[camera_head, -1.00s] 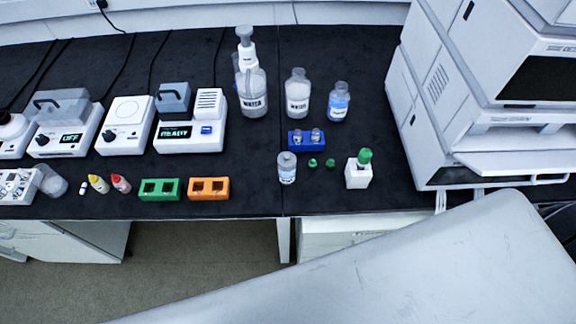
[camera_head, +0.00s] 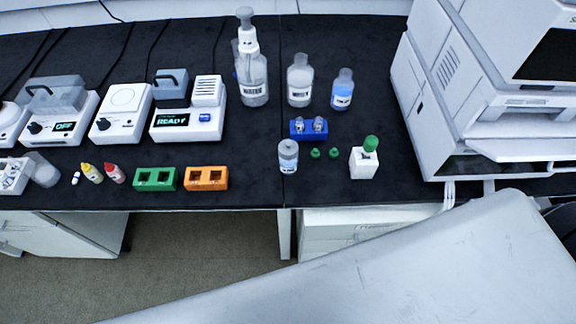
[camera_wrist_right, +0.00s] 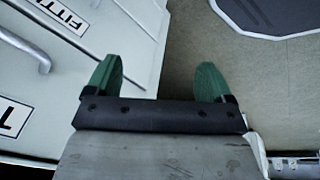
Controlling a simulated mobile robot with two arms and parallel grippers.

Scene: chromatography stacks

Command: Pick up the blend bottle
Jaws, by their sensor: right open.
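No label that I can read says blend, so I cannot tell for sure which bottle it is. A small clear bottle (camera_head: 288,157) with a pale label stands upright near the bench's front edge. A bottle with a blue label (camera_head: 342,91) stands farther back, beside a clear bottle with a white label (camera_head: 300,82). My right gripper (camera_wrist_right: 158,72) is open and empty in the right wrist view, its green fingers apart, over the floor and white cabinet fronts. It is away from all bottles. My left gripper is not in view.
A blue rack (camera_head: 309,135) with small vials, two green caps (camera_head: 324,153) and a white holder with a green top (camera_head: 364,163) surround the small bottle. A water pump bottle (camera_head: 252,80) stands behind. A large white instrument (camera_head: 440,100) bounds the right. Bare black bench lies between.

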